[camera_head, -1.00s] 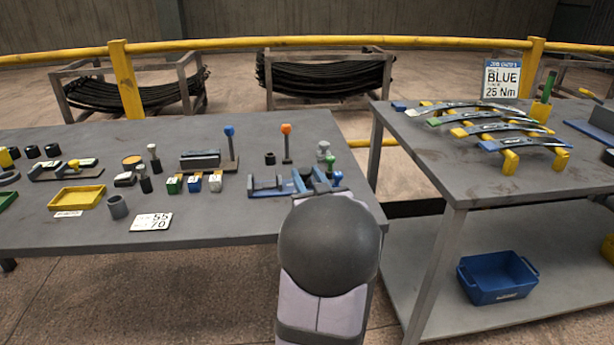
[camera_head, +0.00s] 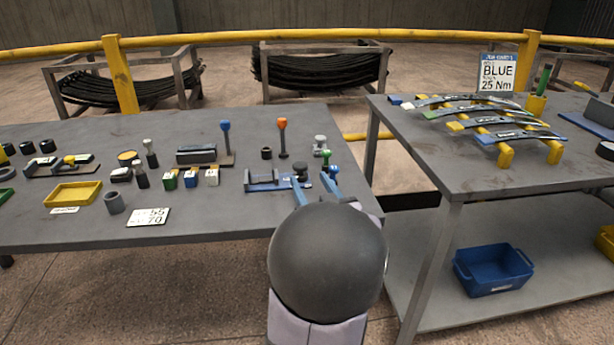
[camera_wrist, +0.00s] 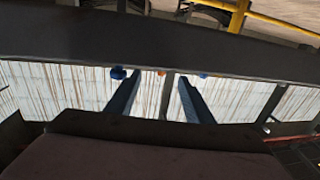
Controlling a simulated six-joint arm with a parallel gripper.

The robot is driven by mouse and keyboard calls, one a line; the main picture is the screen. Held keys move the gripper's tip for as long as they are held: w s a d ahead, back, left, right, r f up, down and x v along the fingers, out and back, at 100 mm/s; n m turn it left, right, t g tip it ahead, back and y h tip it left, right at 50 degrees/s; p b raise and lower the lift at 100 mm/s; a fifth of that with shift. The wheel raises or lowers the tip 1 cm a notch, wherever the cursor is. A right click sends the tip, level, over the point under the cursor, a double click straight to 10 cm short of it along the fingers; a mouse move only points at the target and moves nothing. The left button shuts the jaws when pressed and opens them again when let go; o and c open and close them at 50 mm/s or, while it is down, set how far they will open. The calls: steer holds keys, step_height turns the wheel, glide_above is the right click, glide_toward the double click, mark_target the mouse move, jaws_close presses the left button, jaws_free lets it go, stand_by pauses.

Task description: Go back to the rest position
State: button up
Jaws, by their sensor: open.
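My gripper (camera_head: 316,188) is at the near right of the left table in the head view, its two blue fingers apart. The wrist view also shows the fingers (camera_wrist: 156,90) spread, with nothing held between them. My dark round arm joint hides part of the table's front edge. A blue fixture (camera_head: 262,184) with grey blocks lies just left of the fingers. A green-topped peg (camera_head: 325,158) stands close behind them; whether they touch it I cannot tell.
Blue-knobbed (camera_head: 225,128) and orange-knobbed (camera_head: 282,125) levers stand further back. A yellow tray (camera_head: 73,194) and number card (camera_head: 148,216) lie left. The right table (camera_head: 420,165) bears leaf springs and a BLUE 25 Nm sign (camera_head: 497,75).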

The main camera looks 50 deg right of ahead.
steer(key=shift+s+a, duration=0.3)
steer(key=shift+s, duration=0.1)
